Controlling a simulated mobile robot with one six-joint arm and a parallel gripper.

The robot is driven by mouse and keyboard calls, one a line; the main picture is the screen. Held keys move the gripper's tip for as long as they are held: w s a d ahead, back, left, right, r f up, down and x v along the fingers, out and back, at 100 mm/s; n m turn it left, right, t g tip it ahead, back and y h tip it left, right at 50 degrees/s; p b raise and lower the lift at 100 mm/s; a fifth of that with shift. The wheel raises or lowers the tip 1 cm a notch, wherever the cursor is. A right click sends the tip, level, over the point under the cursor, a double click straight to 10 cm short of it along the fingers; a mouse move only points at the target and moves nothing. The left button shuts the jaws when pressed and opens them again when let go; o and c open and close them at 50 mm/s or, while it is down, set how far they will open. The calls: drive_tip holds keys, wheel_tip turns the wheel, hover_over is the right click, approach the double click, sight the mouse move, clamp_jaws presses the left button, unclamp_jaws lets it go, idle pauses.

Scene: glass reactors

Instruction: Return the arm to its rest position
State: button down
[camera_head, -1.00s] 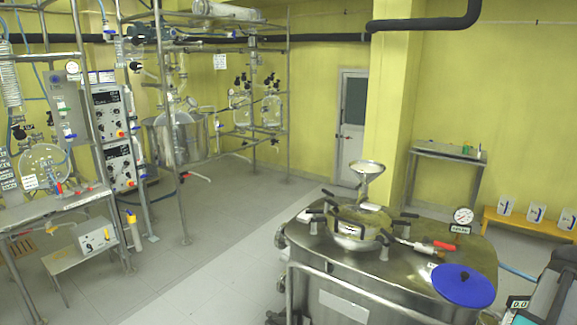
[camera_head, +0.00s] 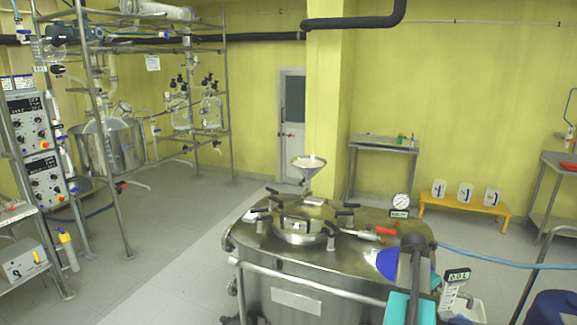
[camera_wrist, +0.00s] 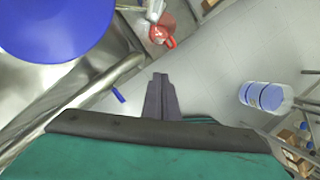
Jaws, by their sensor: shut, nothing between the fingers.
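My gripper (camera_wrist: 160,97) shows in the wrist view with its two dark fingers together and nothing between them. It hangs over the grey floor, beside the steel vessel (camera_wrist: 22,78) and apart from it. My arm shows at the lower right of the head view, in teal and dark grey, and covers part of the blue disc (camera_head: 387,264) on the vessel top. The fingers cannot be made out in the head view. The blue disc also shows large at the upper left of the wrist view (camera_wrist: 50,25).
The steel vessel (camera_head: 290,265) carries a lidded port, a funnel (camera_head: 309,163) and a dial gauge (camera_head: 400,201). A rail runs along its front. A yellow bench (camera_head: 465,204) stands at the back right. In the wrist view, a clear blue-banded container (camera_wrist: 266,97) is at right. Open floor lies left.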

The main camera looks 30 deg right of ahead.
drive_tip(key=w+a+f+n+y, duration=0.1)
drive_tip(key=w+a+f, duration=0.3)
drive_tip(key=a+f, duration=0.4)
drive_tip(key=w+a+f+n+g+b, duration=0.15)
drive_tip(key=w+a+f, duration=0.3)
drive_tip(key=a, duration=0.45)
drive_tip(key=w+a+f+n+t+y, duration=0.1)
drive_tip(key=w+a+f, duration=0.2)
drive_tip(key=a+f, duration=0.5)
drive_tip(key=s+a+f+g, duration=0.1)
drive_tip(key=s+a+f, duration=0.1)
drive_tip(key=a+f, duration=0.5)
drive_tip(key=s+a+f+g, duration=0.1)
drive_tip(key=s+a+f, duration=0.15)
drive_tip(key=a, duration=0.95)
drive_tip(key=s+a+f+m+g+y, duration=0.1)
drive_tip(key=s+a+f+m, duration=0.3)
drive_tip(key=s+a+m, duration=0.4)
drive_tip(key=s+a+f+m+g+b, duration=0.1)
drive_tip(key=s+a+f+m, duration=0.4)
drive_tip(key=m, duration=0.7)
drive_tip(key=s+a, duration=0.2)
drive_tip(key=a, duration=0.1)
drive_tip(key=shift+s+f+y, duration=0.3)
drive_tip(key=shift+s+y, duration=0.1)
